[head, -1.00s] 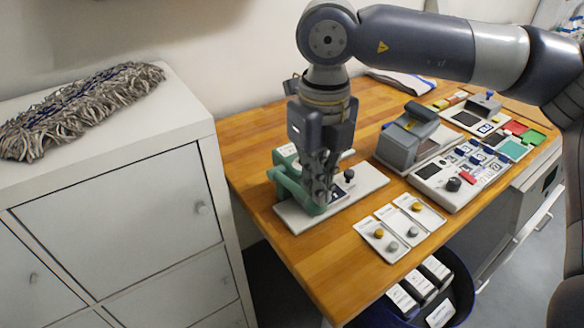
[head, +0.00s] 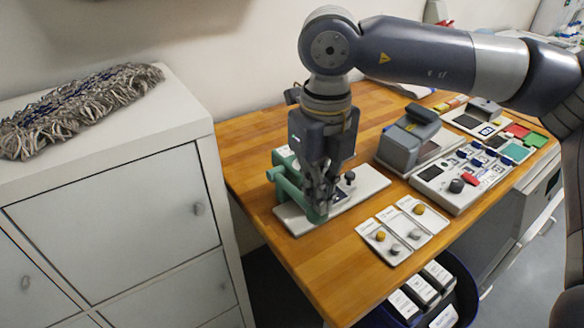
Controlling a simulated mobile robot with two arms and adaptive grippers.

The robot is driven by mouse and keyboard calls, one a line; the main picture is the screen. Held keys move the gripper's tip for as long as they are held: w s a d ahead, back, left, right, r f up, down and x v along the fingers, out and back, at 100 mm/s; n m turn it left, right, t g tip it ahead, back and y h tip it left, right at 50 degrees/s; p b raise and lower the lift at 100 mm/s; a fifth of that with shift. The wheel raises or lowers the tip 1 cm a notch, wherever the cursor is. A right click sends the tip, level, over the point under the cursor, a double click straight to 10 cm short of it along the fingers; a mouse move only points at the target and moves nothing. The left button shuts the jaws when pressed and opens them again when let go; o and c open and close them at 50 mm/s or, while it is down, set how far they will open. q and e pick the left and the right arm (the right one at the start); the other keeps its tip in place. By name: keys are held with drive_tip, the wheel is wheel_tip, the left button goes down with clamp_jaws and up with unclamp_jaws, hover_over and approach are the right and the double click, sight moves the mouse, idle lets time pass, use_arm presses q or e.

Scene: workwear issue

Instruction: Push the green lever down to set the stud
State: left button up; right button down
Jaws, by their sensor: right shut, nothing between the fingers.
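The green lever (head: 287,184) belongs to a green press that stands on a pale base plate (head: 372,184) at the near left of the wooden table. My right gripper (head: 319,205) points down at the front of the press, its fingers shut with nothing between them. The fingers overlap the lever's near end in the picture; whether they touch it I cannot tell. The gripper hides the middle of the press, so the stud and die are not clear to see. My left gripper is not in view.
White cards with round studs (head: 384,241) lie right of the press. A grey device (head: 408,143) and a control panel with a black knob (head: 457,186) stand farther right. A dark bin (head: 463,290) is below the table edge. A white cabinet (head: 110,215) stands at left.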

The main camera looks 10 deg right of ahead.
drive_tip(key=shift+f, duration=0.15)
drive_tip(key=shift+r+p, duration=0.65)
drive_tip(key=shift+r, duration=0.35)
wheel_tip(320, 180, up, 11)
drive_tip(key=p, duration=0.6)
